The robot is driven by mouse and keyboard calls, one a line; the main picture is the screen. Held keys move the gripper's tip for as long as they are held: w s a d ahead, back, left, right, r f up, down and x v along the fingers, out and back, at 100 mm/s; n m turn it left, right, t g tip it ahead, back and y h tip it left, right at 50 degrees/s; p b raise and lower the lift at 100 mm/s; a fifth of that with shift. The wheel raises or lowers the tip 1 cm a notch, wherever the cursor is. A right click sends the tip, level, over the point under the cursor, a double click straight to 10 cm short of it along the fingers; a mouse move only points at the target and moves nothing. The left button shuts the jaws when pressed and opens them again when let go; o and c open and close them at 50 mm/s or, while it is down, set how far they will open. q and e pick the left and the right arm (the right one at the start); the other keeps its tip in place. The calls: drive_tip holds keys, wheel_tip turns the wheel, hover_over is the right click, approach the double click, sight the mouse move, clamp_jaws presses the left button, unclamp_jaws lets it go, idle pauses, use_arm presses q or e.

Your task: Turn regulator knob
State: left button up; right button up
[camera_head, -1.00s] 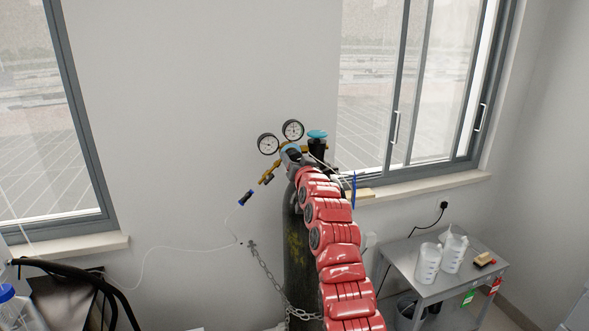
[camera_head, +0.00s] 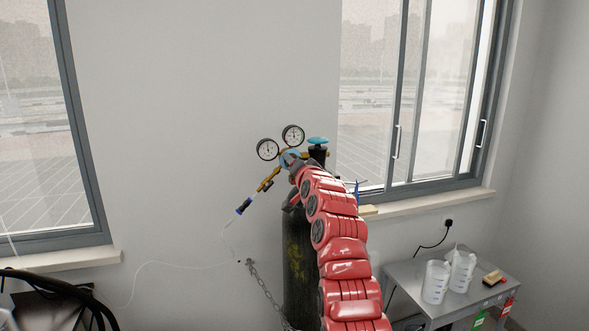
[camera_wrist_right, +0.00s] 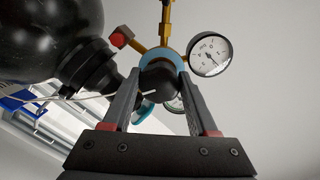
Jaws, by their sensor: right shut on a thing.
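The regulator on the gas cylinder (camera_head: 298,250) has two round white gauges (camera_head: 293,136) and brass fittings. In the right wrist view its dark round knob (camera_wrist_right: 158,84) has a white mark and sits in front of a teal ring (camera_wrist_right: 160,54). My right gripper (camera_wrist_right: 163,78) has one finger on each side of the knob and is shut on it. In the head view my red right arm reaches up to the regulator and hides the knob and part of the cylinder. My left gripper is not in view.
A teal-topped valve (camera_head: 318,141) stands just right of the regulator. A chain (camera_head: 262,286) runs to the cylinder and a thin hose trails left. The wall to the left is clear.

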drive_tip(key=shift+f, duration=0.1)
drive_tip(key=o, duration=1.4)
drive_tip(key=shift+d, duration=0.1)
drive_tip(key=shift+c, duration=0.2)
drive_tip(key=shift+s, duration=0.1)
drive_tip(key=f+b+v, duration=0.1)
drive_tip(key=b+v, duration=0.4)
drive_tip(key=v, duration=1.2)
drive_tip(key=shift+r+b, duration=0.35)
drive_tip(key=shift+r, duration=0.15)
drive_tip(key=shift+s, duration=0.1)
